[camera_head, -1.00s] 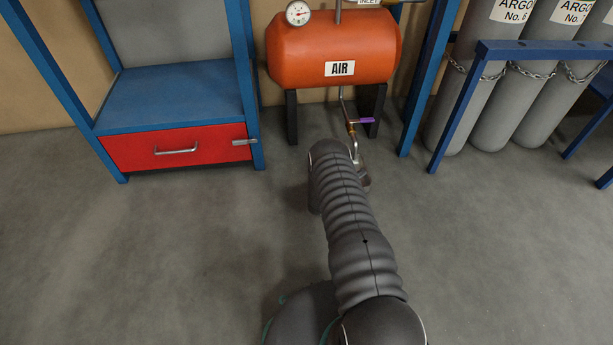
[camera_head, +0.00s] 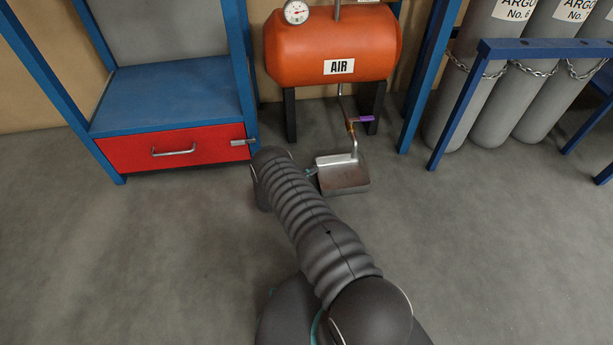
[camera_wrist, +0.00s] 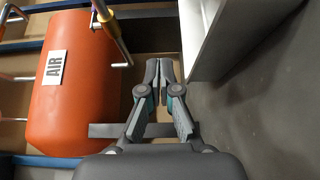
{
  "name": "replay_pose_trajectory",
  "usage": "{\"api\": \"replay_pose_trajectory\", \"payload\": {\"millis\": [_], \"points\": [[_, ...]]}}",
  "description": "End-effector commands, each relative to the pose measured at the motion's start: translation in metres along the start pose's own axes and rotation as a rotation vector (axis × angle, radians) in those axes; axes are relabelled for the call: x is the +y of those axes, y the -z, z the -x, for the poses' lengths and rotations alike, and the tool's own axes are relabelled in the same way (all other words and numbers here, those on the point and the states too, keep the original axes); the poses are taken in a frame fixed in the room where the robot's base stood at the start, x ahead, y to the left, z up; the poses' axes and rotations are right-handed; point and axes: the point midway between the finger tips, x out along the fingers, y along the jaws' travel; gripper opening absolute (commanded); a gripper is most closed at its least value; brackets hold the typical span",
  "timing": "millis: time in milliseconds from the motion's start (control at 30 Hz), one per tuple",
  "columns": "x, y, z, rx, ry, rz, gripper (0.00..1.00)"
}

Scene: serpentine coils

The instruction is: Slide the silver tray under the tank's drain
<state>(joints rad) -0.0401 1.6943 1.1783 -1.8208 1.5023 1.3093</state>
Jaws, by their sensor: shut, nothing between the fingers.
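The silver tray (camera_head: 343,180) sits on the floor below the tank's drain pipe (camera_head: 354,142). In the head view the pipe's lower end overlaps the back part of the tray. In the wrist view a pale tray wall (camera_wrist: 222,45) is at upper right, and the drain pipe (camera_wrist: 115,40) is at upper left. The orange AIR tank (camera_head: 333,48) stands on dark legs behind. My gripper (camera_head: 312,171) is low at the tray's left side, partly hidden by my arm. In the wrist view my gripper (camera_wrist: 159,68) is shut and empty. I cannot tell whether it touches the tray.
A blue rack with a red drawer (camera_head: 175,148) is close on the left. A purple-handled valve (camera_head: 360,119) is on the drain pipe. Blue posts and a rail (camera_head: 545,50) with chained grey cylinders (camera_head: 485,85) stand on the right. The front floor is open.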

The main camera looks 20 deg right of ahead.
Motion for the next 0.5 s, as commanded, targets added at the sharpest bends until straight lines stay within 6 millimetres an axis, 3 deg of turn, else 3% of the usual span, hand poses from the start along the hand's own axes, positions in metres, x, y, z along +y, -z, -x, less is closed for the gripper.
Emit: {"api": "replay_pose_trajectory", "payload": {"millis": [67,100,300,400,500], "points": [[0.0,0.005,0.01,-0.003,0.0,-0.002,0.0],[-0.017,0.002,0.007,-0.007,0.001,0.001,0.0],[-0.046,0.003,0.006,-0.006,0.0,-0.001,0.0],[-0.055,0.004,0.007,-0.005,0.0,-0.001,0.0],[-0.048,0.001,0.003,-0.004,0.0,0.0,0.0]]}}
